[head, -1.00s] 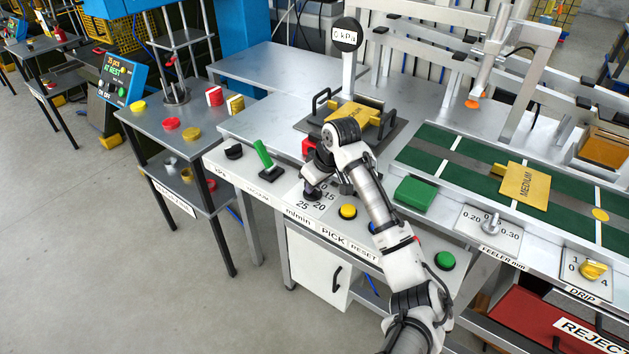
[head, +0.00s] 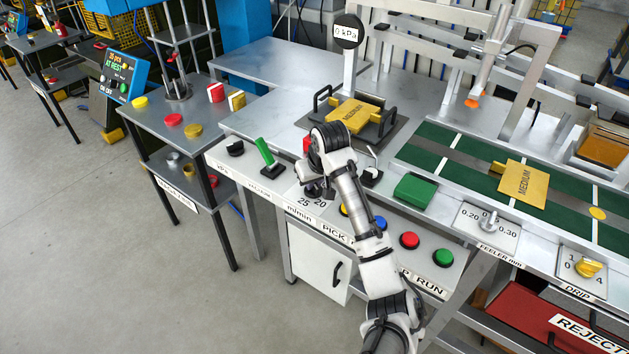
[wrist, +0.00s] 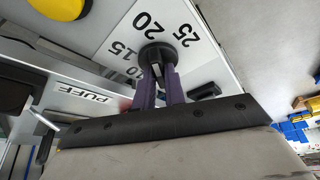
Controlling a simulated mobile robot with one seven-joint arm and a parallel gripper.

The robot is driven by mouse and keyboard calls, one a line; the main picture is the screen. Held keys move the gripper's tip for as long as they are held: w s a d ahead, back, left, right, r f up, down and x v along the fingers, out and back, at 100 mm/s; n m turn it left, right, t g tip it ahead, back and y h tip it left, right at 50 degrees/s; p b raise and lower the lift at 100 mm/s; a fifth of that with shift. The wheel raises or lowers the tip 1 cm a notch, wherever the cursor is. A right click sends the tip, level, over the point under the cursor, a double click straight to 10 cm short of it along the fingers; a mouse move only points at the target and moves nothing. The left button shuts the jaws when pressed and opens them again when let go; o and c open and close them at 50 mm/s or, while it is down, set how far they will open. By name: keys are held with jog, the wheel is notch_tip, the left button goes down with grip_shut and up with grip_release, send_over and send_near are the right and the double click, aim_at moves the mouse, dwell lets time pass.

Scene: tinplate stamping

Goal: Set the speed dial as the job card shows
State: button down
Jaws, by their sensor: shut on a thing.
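The speed dial is a black round knob (wrist: 158,55) on a white plate (wrist: 205,62) with the numbers 10, 15, 20 and 25. In the wrist view my gripper (wrist: 159,76) has its two purple fingers shut on the knob from below. The dial's pointer setting cannot be read clearly. In the head view my gripper (head: 316,186) is down at the m/min plate, and my arm hides much of the dial. A yellow card marked MEDIUM (head: 354,115) lies at the back; another yellow MEDIUM piece (head: 526,185) lies on the conveyor. I cannot tell which is the job card.
A green lever (head: 265,152) stands left of the dial. A red button (head: 409,240) and a green button (head: 444,257) sit to its right, with a yellow button partly behind my arm. The floor at left is clear.

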jog(key=c, duration=1.5)
grip_release()
jog(key=shift+o, duration=0.2)
jog(key=b+v, duration=0.1)
jog(key=v, duration=1.3)
jog(key=shift+f, duration=0.1)
